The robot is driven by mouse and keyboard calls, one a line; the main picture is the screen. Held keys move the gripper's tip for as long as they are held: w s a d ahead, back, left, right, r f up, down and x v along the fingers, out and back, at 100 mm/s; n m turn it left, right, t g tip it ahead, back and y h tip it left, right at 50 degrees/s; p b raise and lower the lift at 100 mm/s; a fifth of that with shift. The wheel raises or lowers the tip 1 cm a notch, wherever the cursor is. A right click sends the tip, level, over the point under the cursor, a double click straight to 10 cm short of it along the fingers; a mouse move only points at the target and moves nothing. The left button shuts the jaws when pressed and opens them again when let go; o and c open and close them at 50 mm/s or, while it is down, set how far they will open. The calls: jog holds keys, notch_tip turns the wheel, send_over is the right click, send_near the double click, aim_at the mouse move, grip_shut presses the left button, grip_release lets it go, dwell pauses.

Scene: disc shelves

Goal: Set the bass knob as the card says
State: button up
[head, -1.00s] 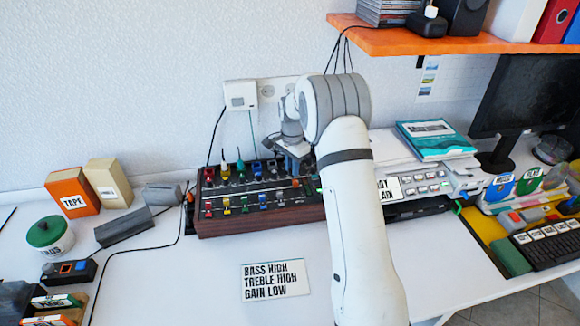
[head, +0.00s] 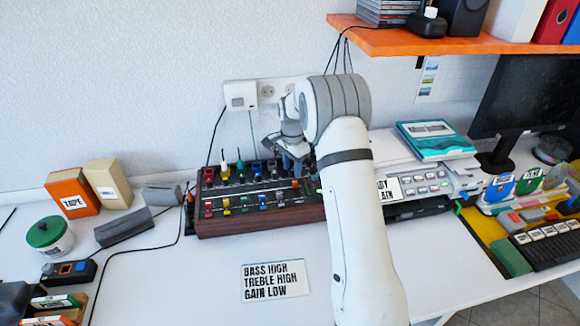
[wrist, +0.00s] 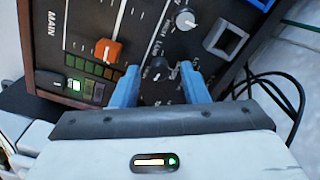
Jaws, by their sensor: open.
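The card (head: 275,280) lies on the table in front of the mixer and reads BASS HIGH, TREBLE HIGH, GAIN LOW. The mixer (head: 270,217) has a wood-coloured front and rows of coloured controls. My gripper (head: 294,164) is over its right end in the head view. In the wrist view my gripper (wrist: 161,82) is open, its two blue fingers on either side of a small dark knob (wrist: 159,66). I cannot tell whether they touch it. A pale grey knob (wrist: 186,19) is farther up the panel. The small knob labels are not readable, so I cannot tell which is bass.
An orange slider cap (wrist: 108,50) is left of the fingers. Black cables (wrist: 285,95) hang at the right. A white device (head: 425,182) stands right of the mixer in the head view. An orange shelf (head: 440,42) overhangs at upper right.

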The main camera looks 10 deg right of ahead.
aim_at(292, 170)
jog(key=shift+r, duration=3.9)
jog(key=shift+s+r, duration=0.1)
jog(key=shift+r, duration=0.05)
jog(key=s+r+n+t+p, duration=0.1)
jog(key=s+r+n, duration=0.2)
jog(key=s+r, duration=0.45)
jog(key=s+r+n, duration=0.3)
jog(key=s+r, duration=0.1)
jog(key=s, duration=0.6)
jog(key=s+n+t+p, duration=0.1)
jog(key=s+n, duration=0.5)
jog(key=s, duration=1.5)
jog(key=shift+a+f+t, duration=0.3)
jog(key=shift+f, duration=0.1)
